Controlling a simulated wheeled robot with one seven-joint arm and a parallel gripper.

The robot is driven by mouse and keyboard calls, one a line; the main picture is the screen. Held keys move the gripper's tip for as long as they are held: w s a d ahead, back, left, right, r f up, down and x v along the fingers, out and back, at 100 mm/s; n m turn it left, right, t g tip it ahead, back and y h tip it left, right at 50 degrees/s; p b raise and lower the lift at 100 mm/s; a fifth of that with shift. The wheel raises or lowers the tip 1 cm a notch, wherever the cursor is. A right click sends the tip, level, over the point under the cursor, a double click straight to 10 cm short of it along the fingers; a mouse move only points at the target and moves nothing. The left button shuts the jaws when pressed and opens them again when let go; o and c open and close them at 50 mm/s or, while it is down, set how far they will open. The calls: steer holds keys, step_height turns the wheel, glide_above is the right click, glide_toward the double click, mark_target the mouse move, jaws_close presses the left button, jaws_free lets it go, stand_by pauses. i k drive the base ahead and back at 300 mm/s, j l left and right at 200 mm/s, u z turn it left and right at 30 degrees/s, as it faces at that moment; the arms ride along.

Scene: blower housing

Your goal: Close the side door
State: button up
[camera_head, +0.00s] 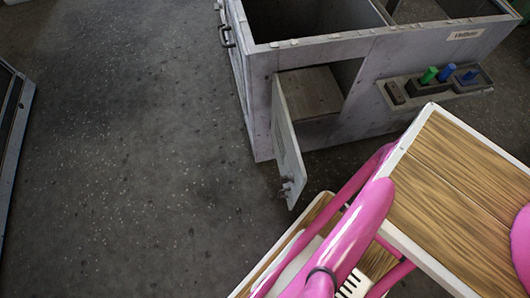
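The side door (286,140) is a narrow grey panel on the front face of the grey blower housing (262,105). It stands swung out toward me, attached at the left edge of a rectangular opening. A small latch or handle (287,188) shows near its lower free end. The opening (310,92) is uncovered and shows a brownish panel inside. My pink arm is in the lower right, right of and below the door, with a visible gap to it. I cannot make out my gripper in this view.
A control ledge (437,86) with green and blue knobs sticks out of the housing, right of the opening. A metal handle (226,36) is on its left side. My wood-topped body fills the lower right. Speckled dark floor (130,150) is free on the left. A dark frame (14,120) stands at the left edge.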

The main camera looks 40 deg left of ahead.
mark_target(288, 156)
steer(key=k+l+u, duration=0.1)
steer(key=k+u, duration=0.35)
steer(key=k, duration=0.15)
steer(key=k+j+u, duration=0.1)
steer(key=k+u, duration=0.35)
steer(key=k, duration=0.2)
steer(key=u, duration=0.5)
